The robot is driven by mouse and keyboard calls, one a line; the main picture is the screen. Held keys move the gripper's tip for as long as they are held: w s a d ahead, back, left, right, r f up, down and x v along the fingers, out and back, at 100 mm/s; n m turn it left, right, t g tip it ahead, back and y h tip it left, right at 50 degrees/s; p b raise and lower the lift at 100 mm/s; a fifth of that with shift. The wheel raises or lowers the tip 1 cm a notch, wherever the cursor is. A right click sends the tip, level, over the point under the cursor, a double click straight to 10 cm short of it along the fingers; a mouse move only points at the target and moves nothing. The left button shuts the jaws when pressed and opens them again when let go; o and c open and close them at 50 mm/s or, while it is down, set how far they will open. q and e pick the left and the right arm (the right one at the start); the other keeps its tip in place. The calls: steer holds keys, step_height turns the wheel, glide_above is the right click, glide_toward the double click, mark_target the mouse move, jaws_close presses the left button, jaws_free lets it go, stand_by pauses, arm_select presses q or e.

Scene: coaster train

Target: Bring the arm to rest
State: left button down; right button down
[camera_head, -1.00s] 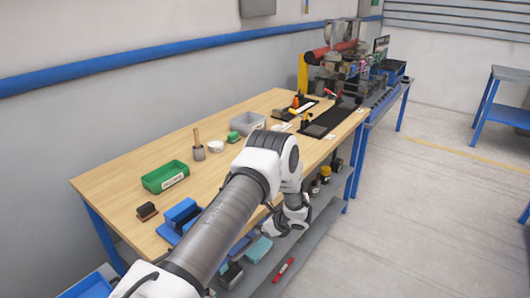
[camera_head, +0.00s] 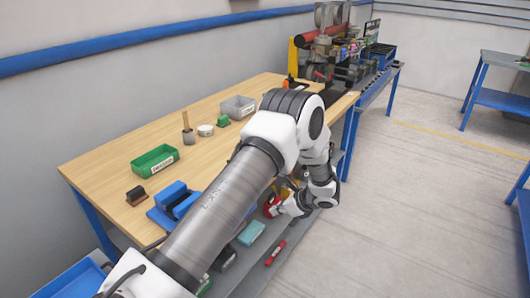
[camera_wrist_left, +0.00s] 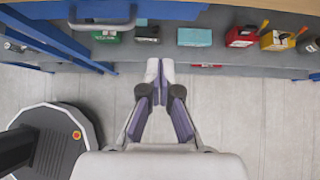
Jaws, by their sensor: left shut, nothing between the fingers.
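My left arm reaches in from the bottom left in the head view, bent at a white elbow joint, with its wrist hanging down beside the front edge of the workbench. My left gripper (camera_wrist_left: 158,72) is shut and empty in the wrist view, its two fingers meeting at the tips. It points toward the lower shelf (camera_wrist_left: 160,48), with bare floor behind the fingers in that picture. In the head view the gripper (camera_head: 278,207) is small and partly blends with items on the shelf. My right gripper is in neither view.
The shelf below holds a teal box (camera_wrist_left: 194,37), a red box (camera_wrist_left: 241,36) and a yellow box (camera_wrist_left: 277,40). Open floor (camera_head: 420,200) lies right.

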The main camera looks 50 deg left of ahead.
arm_select(q)
steer(key=shift+w+d+r, duration=0.1)
steer(key=shift+d+r, duration=0.3)
steer(key=s+d+f+g+h, duration=0.1)
steer(key=s+d+f+g, duration=0.1)
steer(key=s+d+f, duration=0.5)
steer(key=s+d+f+g+h, duration=0.2)
steer(key=s+d+f, duration=0.15)
steer(key=s, duration=0.55)
steer(key=s+d+f+n+t+h, duration=0.35)
steer(key=s+d+n+h, duration=0.25)
steer(key=s+d+n, duration=0.9)
steer(key=w, duration=0.1)
steer(key=w+a+t, duration=0.2)
steer(key=shift+w+f+n+t, duration=0.25)
steer(key=shift+f+n, duration=0.05)
steer(key=shift+n, duration=0.1)
